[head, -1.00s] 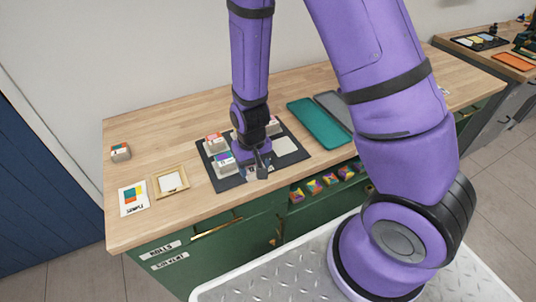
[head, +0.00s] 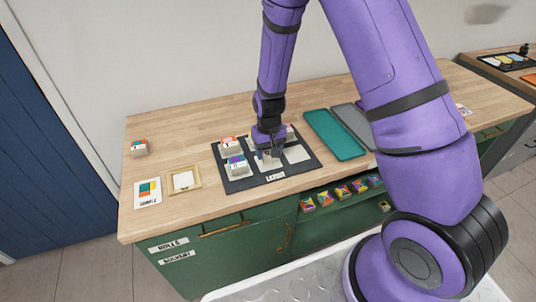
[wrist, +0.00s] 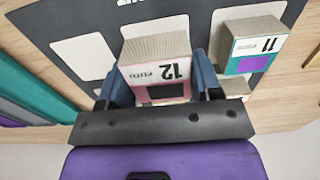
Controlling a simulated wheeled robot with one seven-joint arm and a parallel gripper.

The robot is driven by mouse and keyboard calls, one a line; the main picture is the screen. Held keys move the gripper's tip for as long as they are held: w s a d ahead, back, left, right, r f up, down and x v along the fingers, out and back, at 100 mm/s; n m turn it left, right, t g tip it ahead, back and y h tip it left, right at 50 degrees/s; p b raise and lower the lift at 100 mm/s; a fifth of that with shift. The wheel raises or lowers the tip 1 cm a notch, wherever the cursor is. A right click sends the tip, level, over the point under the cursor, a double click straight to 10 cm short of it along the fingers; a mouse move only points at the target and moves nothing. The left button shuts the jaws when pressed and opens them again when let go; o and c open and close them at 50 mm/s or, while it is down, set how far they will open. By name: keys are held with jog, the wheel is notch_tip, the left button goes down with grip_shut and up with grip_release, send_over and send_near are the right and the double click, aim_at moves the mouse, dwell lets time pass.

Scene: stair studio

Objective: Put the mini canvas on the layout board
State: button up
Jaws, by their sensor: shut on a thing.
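My gripper (head: 267,154) is shut on a mini canvas, a thick block with a pink-edged face marked 12 and a black square (wrist: 158,72). Its two blue fingers (wrist: 163,85) grip the sides in the wrist view. The canvas is over the middle of the dark layout board (head: 275,177); I cannot tell whether it touches. A purple-and-teal canvas marked 11 (wrist: 250,50) stands beside it, at the board's front left in the head view (head: 236,166). An orange-red canvas (head: 230,147) stands behind that one. Another (head: 290,131) is partly hidden behind my gripper.
A teal tray (head: 334,134) and a grey tray (head: 352,121) lie to the right. A gold frame (head: 183,181), a printed card (head: 148,192) and another block (head: 139,148) lie left.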

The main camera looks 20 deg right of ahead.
aim_at(268, 154)
jog(key=shift+w+d, duration=0.2)
jog(key=shift+w, duration=0.7)
jog(key=shift+f, duration=1.85)
jog(key=shift+f, duration=0.1)
jog(key=o, duration=0.9)
notch_tip(268, 154, up, 12)
jog(key=shift+r, duration=0.2)
